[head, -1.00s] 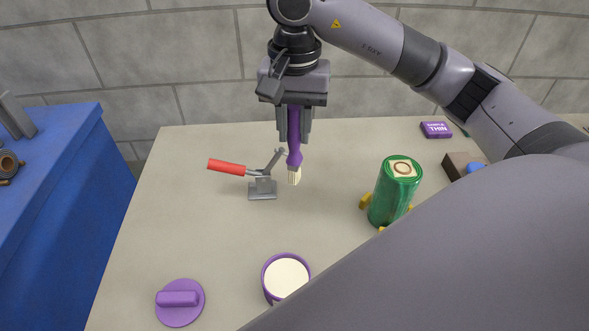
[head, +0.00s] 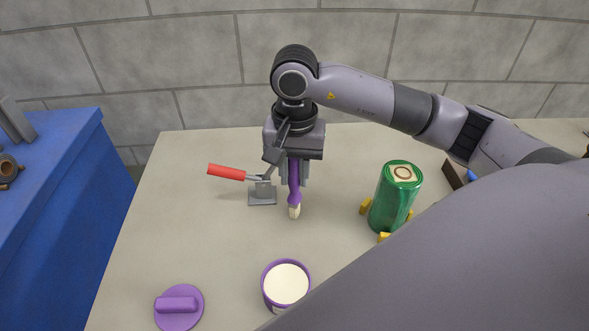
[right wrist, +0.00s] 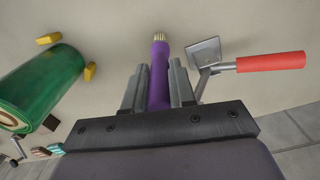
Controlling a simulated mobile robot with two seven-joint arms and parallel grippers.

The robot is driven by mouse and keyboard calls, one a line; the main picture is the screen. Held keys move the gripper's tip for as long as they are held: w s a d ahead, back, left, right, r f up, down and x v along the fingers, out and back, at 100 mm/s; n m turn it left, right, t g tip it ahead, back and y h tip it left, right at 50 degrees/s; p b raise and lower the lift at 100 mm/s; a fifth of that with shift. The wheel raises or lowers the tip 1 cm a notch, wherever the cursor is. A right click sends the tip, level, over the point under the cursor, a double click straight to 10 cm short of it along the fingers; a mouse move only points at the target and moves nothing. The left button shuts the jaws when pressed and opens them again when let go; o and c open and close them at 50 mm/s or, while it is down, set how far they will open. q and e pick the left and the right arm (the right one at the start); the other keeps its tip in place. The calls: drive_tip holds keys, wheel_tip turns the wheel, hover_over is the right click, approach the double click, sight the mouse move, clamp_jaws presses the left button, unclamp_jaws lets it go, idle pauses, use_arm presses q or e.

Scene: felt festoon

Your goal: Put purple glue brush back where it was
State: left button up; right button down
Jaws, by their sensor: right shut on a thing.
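The purple glue brush (head: 294,191) hangs upright, pale bristles down, in my right gripper (head: 293,180), which is shut on its handle. In the right wrist view the brush (right wrist: 160,72) sits between the fingers of the gripper (right wrist: 160,88). The bristles are low over the table; I cannot tell whether they touch it. The purple glue pot (head: 286,286), full of cream glue, stands open in front of the brush. Its purple lid (head: 179,306) lies on the table to the left of the pot. My left gripper is not in view.
A red-handled toggle clamp (head: 228,172) stands just left of the brush. A green cylinder (head: 394,196) in yellow blocks (head: 366,206) stands to the right. A blue cabinet (head: 60,190) is at the left. My right arm hides the front right of the table (head: 200,240).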

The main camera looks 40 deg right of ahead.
drive_tip(key=shift+f, duration=0.2)
drive_tip(key=c, duration=0.9)
unclamp_jaws()
drive_tip(key=shift+r, duration=0.1)
drive_tip(key=shift+c, duration=0.2)
wheel_tip(320, 180, up, 12)
drive_tip(key=shift+r+p, duration=0.15)
drive_tip(key=shift+p, duration=0.2)
